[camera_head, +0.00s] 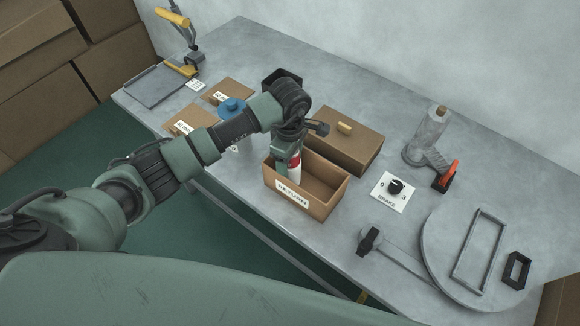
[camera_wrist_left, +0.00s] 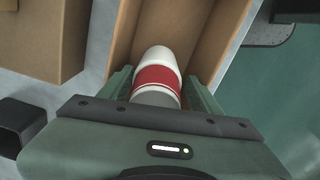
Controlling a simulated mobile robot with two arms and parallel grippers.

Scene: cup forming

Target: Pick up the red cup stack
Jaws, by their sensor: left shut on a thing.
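The red cup stack (camera_wrist_left: 157,78), white with a red band, shows in the left wrist view between the two green fingers of my left gripper (camera_wrist_left: 158,88). The fingers are shut on it. In the head view the stack (camera_head: 295,169) is partly hidden by my left gripper (camera_head: 288,163) and stands inside the left part of an open brown box (camera_head: 320,207) with a printed label. I cannot tell whether the stack touches the box floor. My right gripper is not in view.
Small cartons and a blue-topped item (camera_head: 231,105) are at left.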

